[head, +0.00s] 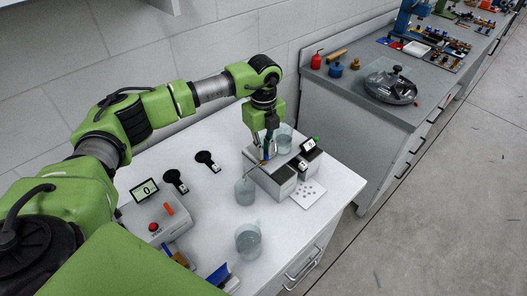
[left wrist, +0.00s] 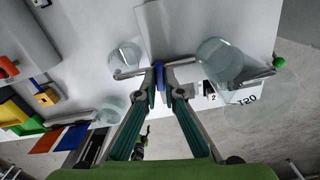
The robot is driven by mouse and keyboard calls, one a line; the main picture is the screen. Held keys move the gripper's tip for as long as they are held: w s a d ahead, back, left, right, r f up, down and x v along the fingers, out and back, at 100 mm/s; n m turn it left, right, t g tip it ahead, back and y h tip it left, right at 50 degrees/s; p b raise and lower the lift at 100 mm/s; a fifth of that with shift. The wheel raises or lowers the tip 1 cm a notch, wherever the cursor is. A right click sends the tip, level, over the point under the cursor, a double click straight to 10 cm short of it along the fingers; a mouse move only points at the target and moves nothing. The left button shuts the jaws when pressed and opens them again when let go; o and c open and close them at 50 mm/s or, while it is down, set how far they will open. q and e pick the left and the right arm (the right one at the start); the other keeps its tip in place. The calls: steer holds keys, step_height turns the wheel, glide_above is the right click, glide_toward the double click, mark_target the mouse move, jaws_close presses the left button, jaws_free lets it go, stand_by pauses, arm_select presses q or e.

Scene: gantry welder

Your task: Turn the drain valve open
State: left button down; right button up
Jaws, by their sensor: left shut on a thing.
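My left gripper (head: 268,148) points down over a grey and white boxy unit on the bench. In the left wrist view its fingertips (left wrist: 160,84) are closed around a small blue piece (left wrist: 159,74), which looks like the drain valve's handle. Thin metal tube pieces (left wrist: 131,74) run out on both sides of it. A clear glass vessel (head: 285,143) stands on the unit, just behind the gripper. A clear beaker (head: 245,190) stands on the bench below, to the left of the unit. The fingers partly hide the valve, so its angle is unclear. My right gripper is not in view.
Another clear beaker (head: 248,241) stands nearer the front edge. A control box (head: 155,215) with a display and red button is at the left, near two black paddle-shaped items (head: 208,160). A second bench (head: 345,90) stands to the right.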

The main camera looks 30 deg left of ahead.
arm_select(q)
steer(key=m+b, duration=0.3)
steer(key=m, duration=0.1)
steer(key=shift+f+m, duration=0.1)
steer(key=shift+m, duration=0.2)
steer(key=m+b, duration=0.3)
steer(key=m, duration=0.2)
steer(key=m+b, duration=0.2)
steer(key=m, duration=0.2)
steer(key=shift+m+b, duration=0.4)
steer(key=shift+m, duration=0.7)
steer(key=shift+r, duration=0.2)
steer(key=c, duration=2.2)
jaws_free()
steer(key=shift+o, duration=0.2)
step_height(320, 180, up, 12)
